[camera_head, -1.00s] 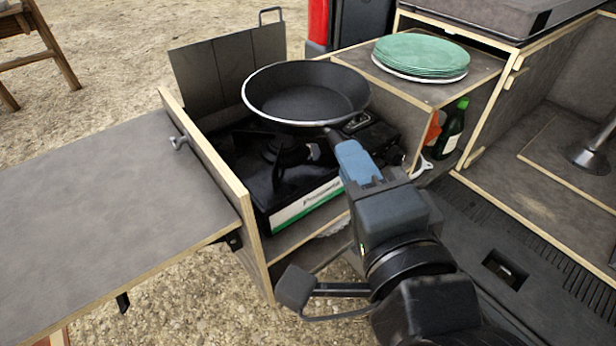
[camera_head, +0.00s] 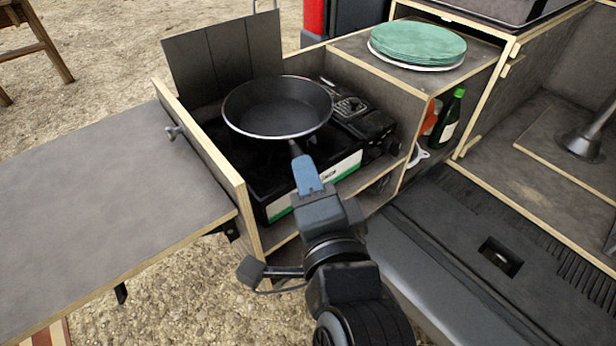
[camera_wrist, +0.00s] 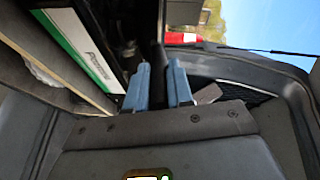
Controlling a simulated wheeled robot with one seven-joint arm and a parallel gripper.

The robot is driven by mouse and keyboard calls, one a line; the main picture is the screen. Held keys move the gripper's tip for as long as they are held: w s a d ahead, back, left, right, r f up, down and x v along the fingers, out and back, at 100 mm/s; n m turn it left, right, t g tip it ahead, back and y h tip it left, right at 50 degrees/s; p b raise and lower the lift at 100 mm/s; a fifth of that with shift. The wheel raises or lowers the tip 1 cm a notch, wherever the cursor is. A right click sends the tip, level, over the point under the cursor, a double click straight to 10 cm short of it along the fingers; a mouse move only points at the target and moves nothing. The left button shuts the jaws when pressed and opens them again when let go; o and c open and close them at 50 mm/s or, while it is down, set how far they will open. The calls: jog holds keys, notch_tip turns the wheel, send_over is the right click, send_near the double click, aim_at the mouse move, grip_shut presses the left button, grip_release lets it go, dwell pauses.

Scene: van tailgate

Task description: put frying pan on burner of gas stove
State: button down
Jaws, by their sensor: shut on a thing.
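The black frying pan (camera_head: 278,106) is over the left part of the gas stove (camera_head: 346,166) in the head view. It looks about level and hides the burner under it. I cannot tell whether its base touches the stove. My gripper (camera_head: 304,165) has blue fingers shut on the pan's handle, which points toward me. In the wrist view my gripper (camera_wrist: 160,85) shows both blue fingers on the dark handle, and the stove's white and green front (camera_wrist: 85,45) is at the upper left.
The stove sits in a wooden box with a side wall (camera_head: 205,150) at left and a raised metal windshield (camera_head: 222,60) behind. A side table (camera_head: 100,205) is at left. Green plates (camera_head: 418,44) stand on the shelf at right, with a green bottle (camera_head: 447,118) below.

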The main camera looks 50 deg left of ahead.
jog(key=c, duration=1)
grip_release()
jog(key=shift+f, duration=0.1)
jog(key=shift+r, duration=0.2)
jog(key=f+b+v, duration=0.1)
jog(key=v, duration=1.1)
jog(key=shift+r+b, duration=0.4)
jog(key=shift+r, duration=0.05)
jog(key=shift+w+d, duration=0.1)
jog(key=shift+d, duration=0.1)
